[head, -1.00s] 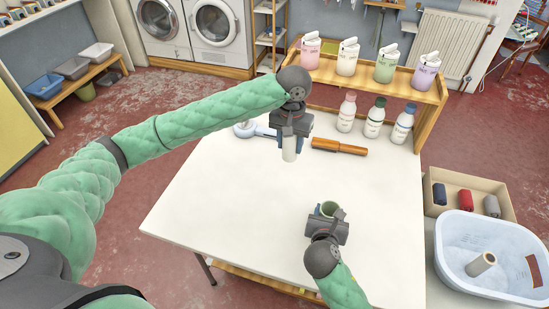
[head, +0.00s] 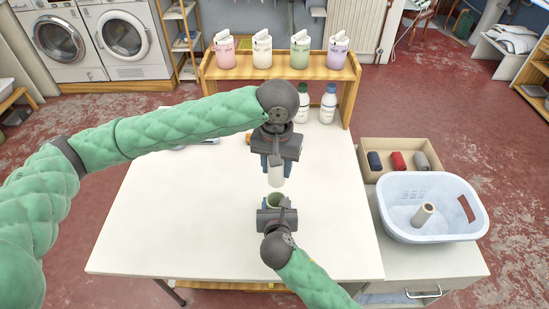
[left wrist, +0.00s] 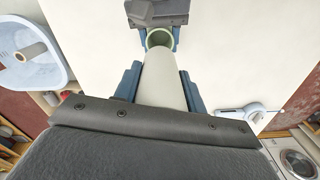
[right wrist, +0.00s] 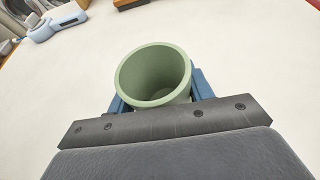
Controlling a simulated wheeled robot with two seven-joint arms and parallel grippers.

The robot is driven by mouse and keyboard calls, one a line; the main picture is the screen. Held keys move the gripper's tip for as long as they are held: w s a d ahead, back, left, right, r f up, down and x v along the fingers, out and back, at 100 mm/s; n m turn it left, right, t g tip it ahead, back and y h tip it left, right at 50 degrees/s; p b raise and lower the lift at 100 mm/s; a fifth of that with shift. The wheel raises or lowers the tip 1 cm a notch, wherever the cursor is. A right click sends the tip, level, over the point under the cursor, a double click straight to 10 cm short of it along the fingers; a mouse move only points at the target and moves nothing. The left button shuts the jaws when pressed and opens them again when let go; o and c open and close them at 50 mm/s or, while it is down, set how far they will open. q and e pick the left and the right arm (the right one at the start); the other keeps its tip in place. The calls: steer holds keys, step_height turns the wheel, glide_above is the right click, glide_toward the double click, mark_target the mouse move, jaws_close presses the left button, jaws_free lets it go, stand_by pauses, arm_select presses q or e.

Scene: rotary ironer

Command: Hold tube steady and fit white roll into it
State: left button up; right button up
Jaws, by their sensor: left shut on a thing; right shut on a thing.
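My left gripper (head: 276,165) is shut on the white roll (head: 276,177), which hangs down from it above the table. The roll also fills the middle of the left wrist view (left wrist: 163,82). My right gripper (head: 276,205) is shut on the green tube (head: 276,196), which stands with its open mouth up. In the right wrist view the tube (right wrist: 152,98) looks empty inside. The roll's lower end is just above and behind the tube's mouth in the head view, apart from it as far as I can see.
The white table (head: 180,225) is mostly clear. A wooden shelf (head: 350,75) with several bottles stands at its back. On the right are a box of coloured rolls (head: 372,145) and a light blue basket (head: 400,232) holding a beige roll (head: 424,214).

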mark_target(276, 185)
arm_select(q)
steer(key=shift+f, duration=4.1)
steer(key=o, duration=1.2)
steer(key=shift+c, duration=0.2)
steer(key=shift+r, duration=0.15)
steer(key=shift+r, duration=3.4)
